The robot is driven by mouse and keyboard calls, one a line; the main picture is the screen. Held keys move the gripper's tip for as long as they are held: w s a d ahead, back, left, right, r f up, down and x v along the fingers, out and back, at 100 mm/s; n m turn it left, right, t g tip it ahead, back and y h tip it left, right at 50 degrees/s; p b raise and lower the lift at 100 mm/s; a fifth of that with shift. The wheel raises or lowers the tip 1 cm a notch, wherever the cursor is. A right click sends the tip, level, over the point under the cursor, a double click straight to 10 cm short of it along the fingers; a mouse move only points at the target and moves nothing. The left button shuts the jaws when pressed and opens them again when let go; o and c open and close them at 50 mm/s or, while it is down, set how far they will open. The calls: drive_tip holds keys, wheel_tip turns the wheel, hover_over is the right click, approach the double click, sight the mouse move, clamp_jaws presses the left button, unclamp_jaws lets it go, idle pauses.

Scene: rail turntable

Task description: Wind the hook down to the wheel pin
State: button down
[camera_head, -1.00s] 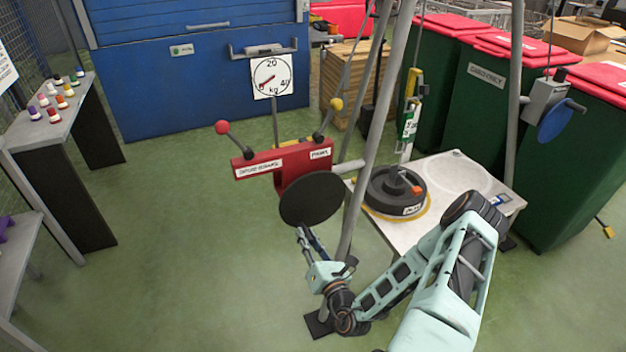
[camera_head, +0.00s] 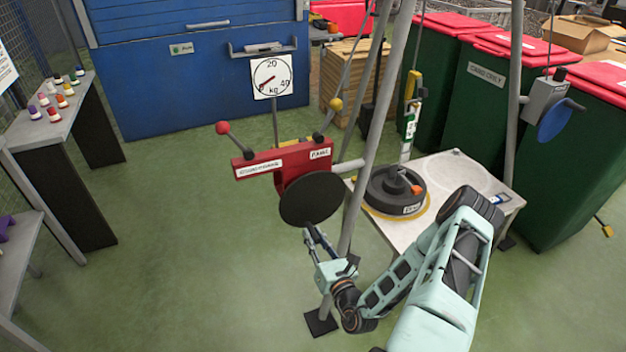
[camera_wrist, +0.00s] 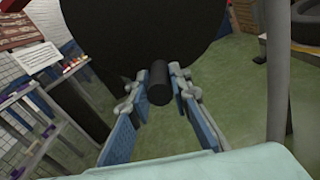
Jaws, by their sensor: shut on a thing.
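The black winch disc (camera_head: 311,199) sits on the red winch body (camera_head: 290,162). My gripper (camera_head: 309,233) is at the disc's lower edge. In the wrist view my gripper (camera_wrist: 160,85) is closed around the black crank knob (camera_wrist: 159,82) on the disc face (camera_wrist: 150,30). The hanging hook unit (camera_head: 411,95), with a yellow top and a label, is on a line above the table. A dark wheel (camera_head: 385,195) with an orange-red pin (camera_head: 416,189) lies on the table below it. The hook's lower tip is too small to judge against the pin.
Grey frame legs (camera_head: 372,130) stand beside the winch. A round dial in kg (camera_head: 272,77) has its pointer at the low end. A white table (camera_head: 450,180) bears the wheel. Another winch with a blue disc (camera_head: 555,119) is at right. Green floor at left is open.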

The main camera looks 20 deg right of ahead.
drive_tip(key=shift+s+d+f, duration=0.1)
drive_tip(key=shift+d+f, duration=0.1)
drive_tip(key=shift+d, duration=0.3)
drive_tip(key=shift+d+n, duration=0.9)
drive_tip(key=shift+n, duration=0.5)
drive_tip(key=shift+p, duration=0.3)
drive_tip(key=shift+d+r+n, duration=0.1)
drive_tip(key=shift+d+n, duration=0.8)
drive_tip(key=shift+n, duration=0.3)
drive_tip(key=shift+d, duration=0.1)
drive_tip(key=shift+d+r+n+p, duration=0.25)
drive_tip(key=shift+d+n, duration=0.15)
drive_tip(key=shift+n, duration=0.2)
drive_tip(key=shift+d+r+n+p, duration=0.1)
drive_tip(key=shift+d+n+p, duration=0.1)
drive_tip(key=shift+d+n, duration=0.3)
drive_tip(key=shift+r, duration=0.1)
